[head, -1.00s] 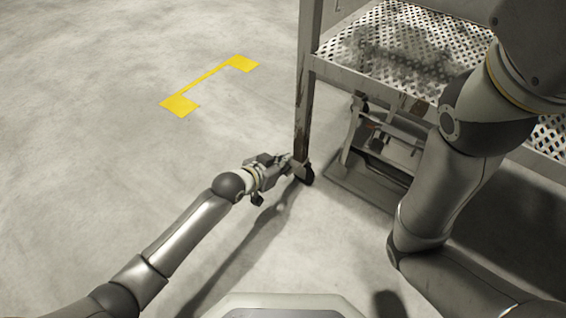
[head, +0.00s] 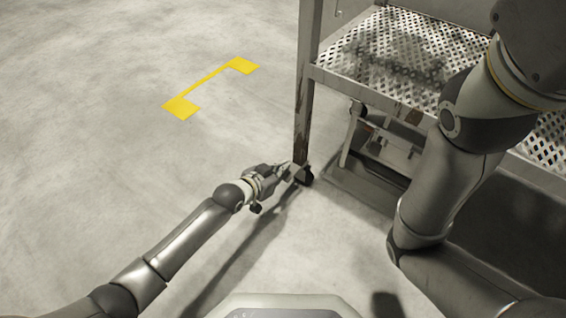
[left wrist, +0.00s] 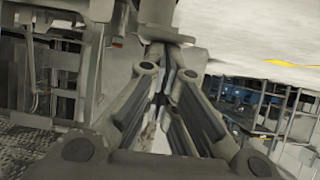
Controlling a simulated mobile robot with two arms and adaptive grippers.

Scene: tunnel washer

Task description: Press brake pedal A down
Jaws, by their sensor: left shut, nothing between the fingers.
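My left gripper (head: 294,171) is low, beside the foot of the near upright leg of the metal rack (head: 303,110). Its fingers are shut with nothing between them. At the leg's foot is a small dark caster part (head: 306,178), at or touching the fingertips; I cannot tell contact for sure. Brake pedal A cannot be told apart from this dark part, and whether it is down is unclear. In the left wrist view the closed fingers (left wrist: 161,98) point at a grey foot-like part (left wrist: 158,25). My right arm crosses the right side; its gripper is out of view.
The rack has a perforated metal deck (head: 375,55) above the gripper and a low frame (head: 385,145) beneath it, right of the leg. The concrete floor left of the leg is clear, with a flat yellow marking (head: 210,88).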

